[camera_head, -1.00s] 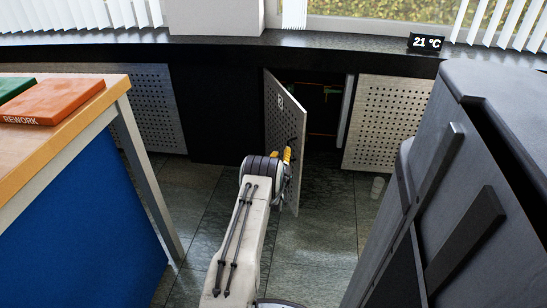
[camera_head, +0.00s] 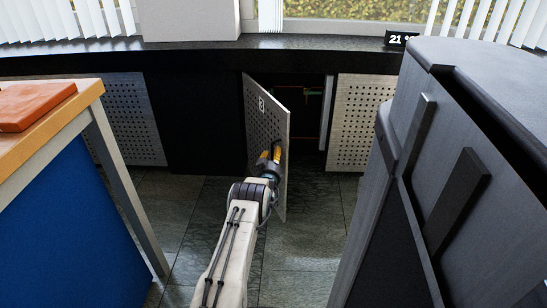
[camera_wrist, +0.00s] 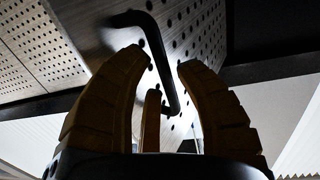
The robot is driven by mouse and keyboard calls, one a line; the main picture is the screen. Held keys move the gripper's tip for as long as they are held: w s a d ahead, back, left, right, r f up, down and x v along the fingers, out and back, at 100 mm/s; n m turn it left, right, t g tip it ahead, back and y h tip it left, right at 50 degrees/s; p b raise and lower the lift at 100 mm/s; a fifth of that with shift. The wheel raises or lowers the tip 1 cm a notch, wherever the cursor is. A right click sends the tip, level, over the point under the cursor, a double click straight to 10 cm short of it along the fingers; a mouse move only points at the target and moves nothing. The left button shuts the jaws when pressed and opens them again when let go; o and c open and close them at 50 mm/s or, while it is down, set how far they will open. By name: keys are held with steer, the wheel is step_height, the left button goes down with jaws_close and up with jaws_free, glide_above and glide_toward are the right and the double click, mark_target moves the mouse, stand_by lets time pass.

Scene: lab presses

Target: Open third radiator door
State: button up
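The perforated grey radiator door (camera_head: 262,125) stands ajar, swung out towards me from its left side. It bears a small number label that I cannot read surely. A dark opening (camera_head: 312,105) with thin pipes shows behind it. My gripper (camera_head: 271,152) is at the door's outer face near its free edge. In the wrist view my gripper (camera_wrist: 160,60) has its yellow fingers spread. The black bar handle (camera_wrist: 160,58) of the door passes between and beyond the fingertips. Whether a finger touches it I cannot tell.
A workbench (camera_head: 50,130) with a blue side and a red tray (camera_head: 35,105) stands at the left. A large dark cabinet (camera_head: 470,190) stands close at the right. Fixed perforated panels (camera_head: 360,120) flank the opening. Tiled floor (camera_head: 300,240) lies free between them.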

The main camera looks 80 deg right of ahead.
steer(key=shift+d, duration=0.4)
steer(key=shift+c, duration=0.2)
jaws_close()
